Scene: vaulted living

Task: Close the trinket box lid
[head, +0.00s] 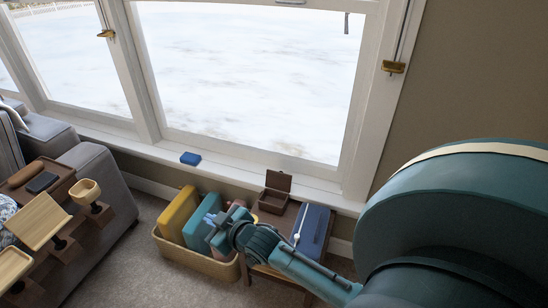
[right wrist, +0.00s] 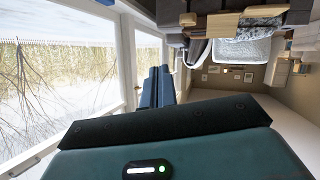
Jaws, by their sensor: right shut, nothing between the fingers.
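The trinket box (head: 274,200) is small and dark brown. It stands on a low wooden side table (head: 267,217) below the window, and its lid (head: 278,181) is raised, standing open. My right gripper (head: 209,218) is shut and empty, to the left of the box and apart from it, over the basket beside the table. Its blue fingers (right wrist: 158,88) also show close together in the right wrist view, where I cannot make out the box. My left gripper is not in view.
A blue case-like object (head: 312,226) lies on the table right of the box. A woven basket (head: 196,262) holds yellow and teal items. A small blue object (head: 190,158) rests on the window sill. A grey sofa (head: 106,185) is at the left, with bare carpet between.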

